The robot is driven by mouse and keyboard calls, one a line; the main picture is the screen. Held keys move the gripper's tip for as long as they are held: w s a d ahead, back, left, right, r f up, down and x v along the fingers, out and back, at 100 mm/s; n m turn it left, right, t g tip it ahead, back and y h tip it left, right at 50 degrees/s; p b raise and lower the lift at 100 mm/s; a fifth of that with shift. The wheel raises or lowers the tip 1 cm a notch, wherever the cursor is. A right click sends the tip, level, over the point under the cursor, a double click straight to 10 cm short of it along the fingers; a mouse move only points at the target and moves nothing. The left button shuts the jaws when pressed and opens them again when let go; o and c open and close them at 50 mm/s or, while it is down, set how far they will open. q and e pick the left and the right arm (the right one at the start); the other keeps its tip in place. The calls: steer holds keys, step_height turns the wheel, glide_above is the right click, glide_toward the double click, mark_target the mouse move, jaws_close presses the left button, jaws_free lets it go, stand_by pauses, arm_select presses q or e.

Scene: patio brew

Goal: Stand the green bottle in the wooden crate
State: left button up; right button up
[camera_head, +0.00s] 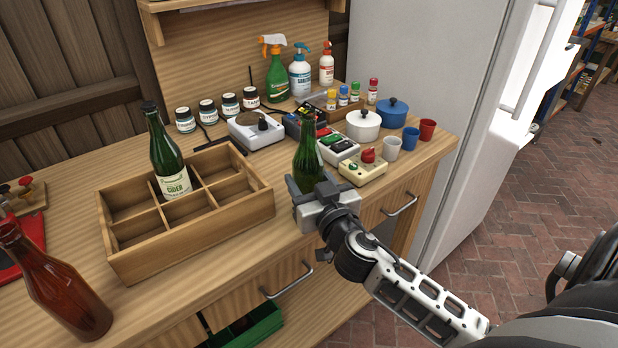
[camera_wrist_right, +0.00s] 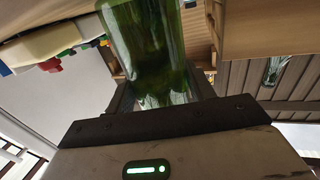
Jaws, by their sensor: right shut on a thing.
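A green bottle (camera_head: 308,158) is between the fingers of my right gripper (camera_head: 313,189), which is shut on it near the front of the bench, right of the crate. It looks roughly upright; the gripper hides its lower part. In the right wrist view the green glass (camera_wrist_right: 150,45) fills the space between the fingers. The wooden crate (camera_head: 190,238) has several compartments. Another green bottle (camera_head: 170,160), with a cider label, stands in one of its back compartments; the others that I can see into look empty. My left gripper is not in view.
A brown bottle (camera_head: 52,285) stands left of the crate, near a red tool (camera_head: 28,240). A scale (camera_head: 255,130), a device with a red knob (camera_head: 363,170), pots (camera_head: 362,125) and cups (camera_head: 410,138) crowd the right and back. Bare bench lies between crate and gripper.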

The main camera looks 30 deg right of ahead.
steer(key=shift+f, duration=0.1)
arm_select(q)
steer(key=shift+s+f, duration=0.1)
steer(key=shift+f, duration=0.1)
arm_select(e)
steer(key=o, duration=1.1)
steer(key=shift+r, duration=0.25)
steer(key=s+a+b, duration=0.2)
steer(key=s+b, duration=0.1)
steer(key=s, duration=0.8)
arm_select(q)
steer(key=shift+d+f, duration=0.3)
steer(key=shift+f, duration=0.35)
arm_select(e)
steer(key=s+a+f+n+g+y, duration=0.1)
steer(key=s+a+f+g+y, duration=0.1)
steer(key=a+f, duration=0.2)
steer(key=s+a+f+n+g+y, duration=0.2)
steer(key=a+f, duration=0.3)
steer(key=f, duration=0.5)
steer(key=s+a+f+n+g+y, duration=0.1)
steer(key=s+a+f+g+y, duration=0.1)
steer(key=f, duration=0.5)
steer(key=shift+s+a+n+g+y, duration=0.15)
steer(key=shift+s+a+n+g, duration=0.15)
steer(key=shift+a, duration=0.35)
steer(key=shift+s+a+n+g+y, duration=0.1)
steer(key=shift+s+a+g+y, duration=0.1)
steer(key=shift+s+a, duration=0.3)
